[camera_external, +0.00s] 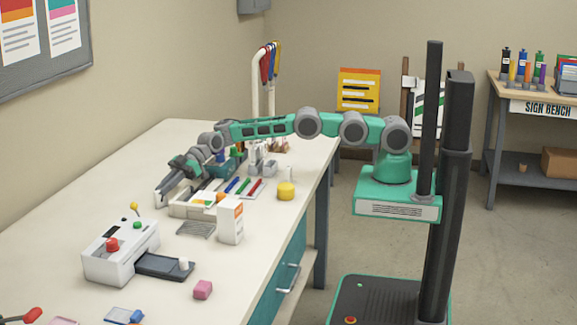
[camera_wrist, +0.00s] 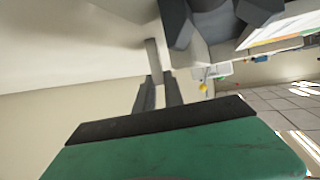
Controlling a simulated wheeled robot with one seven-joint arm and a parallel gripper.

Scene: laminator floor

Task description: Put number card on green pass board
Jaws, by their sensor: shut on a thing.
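My gripper (camera_external: 160,196) is low over the left part of the long bench, just left of the card holder. In the wrist view its two fingers (camera_wrist: 158,92) are close together on a thin, pale grey strip (camera_wrist: 152,55), seen nearly edge-on. This strip may be the number card; no number shows on it. In the external view the held thing is too small to make out. I cannot pick out the green pass board for certain in either view.
A card holder (camera_external: 190,210) with coloured cards stands beside my gripper. A white box (camera_external: 230,222), a yellow roll (camera_external: 286,191), a white machine (camera_external: 120,252) with a red button and a pink block (camera_external: 203,290) are on the bench (camera_external: 60,222). The bench's left side is mostly bare.

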